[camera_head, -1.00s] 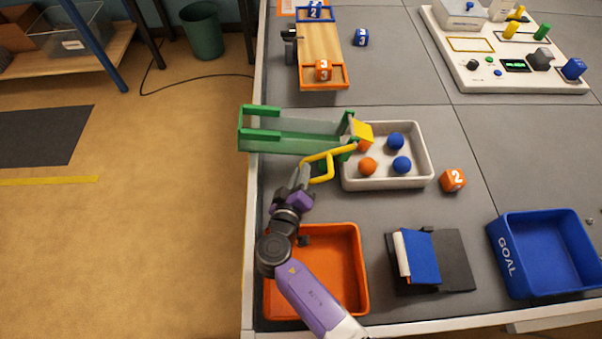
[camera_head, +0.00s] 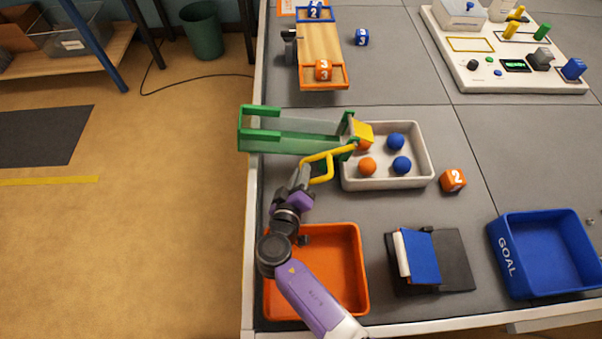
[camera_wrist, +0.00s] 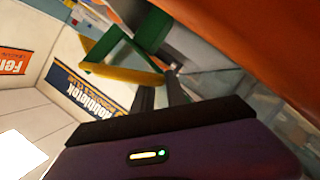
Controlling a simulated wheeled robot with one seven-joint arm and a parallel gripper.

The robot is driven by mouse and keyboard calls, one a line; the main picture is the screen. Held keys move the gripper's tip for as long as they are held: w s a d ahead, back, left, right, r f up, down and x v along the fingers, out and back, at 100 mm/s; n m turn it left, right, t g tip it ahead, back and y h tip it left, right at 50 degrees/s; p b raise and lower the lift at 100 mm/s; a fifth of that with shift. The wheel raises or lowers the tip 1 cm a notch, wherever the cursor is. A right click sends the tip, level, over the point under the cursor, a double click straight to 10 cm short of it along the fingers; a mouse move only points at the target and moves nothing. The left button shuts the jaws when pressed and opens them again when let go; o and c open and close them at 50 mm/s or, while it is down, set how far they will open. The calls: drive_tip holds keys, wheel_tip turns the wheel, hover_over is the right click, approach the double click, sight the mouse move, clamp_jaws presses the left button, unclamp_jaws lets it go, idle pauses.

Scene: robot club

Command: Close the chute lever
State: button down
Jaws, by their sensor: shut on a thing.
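The chute (camera_head: 290,133) is a green channel at the table's left edge, with a yellow flap (camera_head: 363,131) at its right end above a white tray. The yellow chute lever (camera_head: 322,167) is a bent bar on the chute's near side; it also shows in the wrist view (camera_wrist: 125,74). My gripper (camera_head: 303,172) comes from the near side and is shut on the left part of the lever. In the wrist view the dark fingers (camera_wrist: 163,88) meet the lever's end; the exact contact is partly hidden.
The white tray (camera_head: 424,180) holds orange and blue balls. An orange cube (camera_head: 453,180) stands to its right. An orange bin (camera_head: 345,270) lies under my arm. A blue goal bin (camera_head: 540,250) and a dark stand with a blue panel (camera_head: 424,256) are nearer.

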drive_tip(key=shift+s+a, duration=0.15)
drive_tip(key=shift+s, duration=0.05)
idle(0.3)
drive_tip(key=d+r+m+y+p, duration=0.2)
drive_tip(key=r+m+p, duration=0.1)
drive_tip(key=r, duration=0.5)
drive_tip(key=d+r+m+y+p, duration=0.2)
drive_tip(key=r+m+y+p, duration=0.1)
drive_tip(key=r, duration=0.5)
drive_tip(key=m+p, duration=0.1)
drive_tip(key=m, duration=0.1)
drive_tip(key=shift+d+r+m+g+y, duration=0.3)
drive_tip(key=shift+d+r, duration=0.05)
drive_tip(key=shift+r, duration=0.05)
drive_tip(key=shift+w+d+f, duration=0.1)
drive_tip(key=c, duration=1.4)
unclamp_jaws()
drive_tip(key=shift+a, duration=0.2)
